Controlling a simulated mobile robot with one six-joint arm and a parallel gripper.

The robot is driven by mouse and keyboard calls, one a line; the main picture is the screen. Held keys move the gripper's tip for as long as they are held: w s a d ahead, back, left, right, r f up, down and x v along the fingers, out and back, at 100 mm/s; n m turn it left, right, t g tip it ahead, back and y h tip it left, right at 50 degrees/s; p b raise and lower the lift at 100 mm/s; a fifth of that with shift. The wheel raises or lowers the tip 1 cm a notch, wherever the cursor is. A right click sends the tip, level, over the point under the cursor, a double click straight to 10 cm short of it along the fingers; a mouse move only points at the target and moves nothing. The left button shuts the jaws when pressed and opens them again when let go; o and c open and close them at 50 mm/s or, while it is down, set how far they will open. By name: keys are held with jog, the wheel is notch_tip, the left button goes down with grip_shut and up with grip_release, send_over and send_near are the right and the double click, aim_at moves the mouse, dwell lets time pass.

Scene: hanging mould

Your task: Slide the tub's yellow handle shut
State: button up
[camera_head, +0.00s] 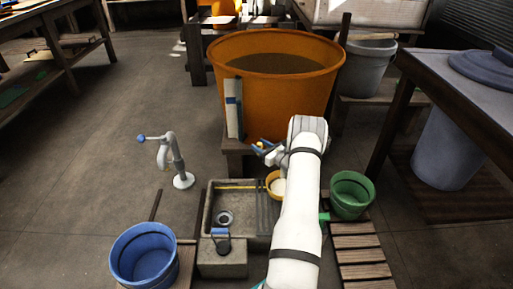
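The large orange tub (235,95) stands upright behind my arm, on a low wooden stand, with dark contents below its rim. My gripper (262,148) is in front of the tub's lower wall, at the left of my white wrist. Small blue and yellowish parts show there. I cannot clearly separate the tub's yellow handle from the gripper parts, nor tell whether they touch. My white arm hides the tub's lower right front. The finger opening is too small to read.
Below the gripper are a stone sink (207,205) and a small yellow bowl (273,177). A blue bucket (145,262) is front left, a green bucket (352,205) right of my arm. A grey post with a blue lever (177,160) stands left. Open floor lies further left.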

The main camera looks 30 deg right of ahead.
jog(key=p+v, duration=0.3)
jog(key=v, duration=0.5)
jog(key=shift+w, duration=0.1)
